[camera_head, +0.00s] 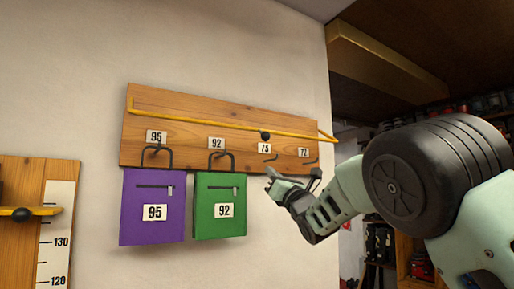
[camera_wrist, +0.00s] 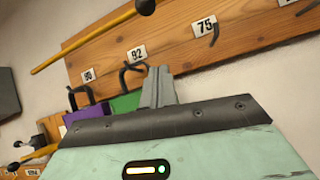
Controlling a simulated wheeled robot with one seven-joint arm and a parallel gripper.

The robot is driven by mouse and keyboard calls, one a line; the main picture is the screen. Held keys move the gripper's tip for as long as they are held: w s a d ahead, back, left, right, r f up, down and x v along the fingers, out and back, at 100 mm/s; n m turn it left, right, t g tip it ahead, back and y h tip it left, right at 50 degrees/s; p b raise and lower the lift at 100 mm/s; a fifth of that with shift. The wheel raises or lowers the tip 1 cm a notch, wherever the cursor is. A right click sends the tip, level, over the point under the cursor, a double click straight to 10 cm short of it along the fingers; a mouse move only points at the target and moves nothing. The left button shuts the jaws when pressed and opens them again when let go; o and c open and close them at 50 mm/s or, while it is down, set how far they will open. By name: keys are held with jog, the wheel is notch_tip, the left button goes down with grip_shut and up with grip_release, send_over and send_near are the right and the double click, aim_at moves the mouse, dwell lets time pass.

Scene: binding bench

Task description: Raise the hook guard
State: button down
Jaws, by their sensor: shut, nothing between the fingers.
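The hook guard (camera_head: 200,122) is a yellow bar across the wooden hook board (camera_head: 180,101), passing above the number plates in the head view, with a black knob (camera_head: 265,136) right of its middle. In the wrist view the bar (camera_wrist: 85,41) and knob (camera_wrist: 145,6) show at the upper left. My gripper (camera_head: 271,175) is shut and empty, below the knob and to the right of the green bag, apart from the guard. In the wrist view its closed fingers (camera_wrist: 159,82) point up toward the board.
A purple bag (camera_head: 150,190) marked 95 and a green bag (camera_head: 220,185) marked 92 hang on the left hooks. The two right hooks are empty. A scale board (camera_head: 23,180) with a yellow slider stands at left. Shelving (camera_head: 470,110) lies beyond the wall's edge at right.

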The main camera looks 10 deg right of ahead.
jog(key=shift+a+r+n+y, duration=0.1)
jog(key=shift+r+n+y, duration=0.1)
jog(key=shift+n+y, duration=0.1)
jog(key=w+a+r+p, duration=0.1)
jog(key=w+r+p, duration=0.3)
jog(key=r+p, duration=0.4)
jog(key=shift+w+a+p, duration=0.15)
jog(key=shift+w+p, duration=0.1)
jog(key=shift+p, duration=0.45)
jog(key=shift+r, duration=0.1)
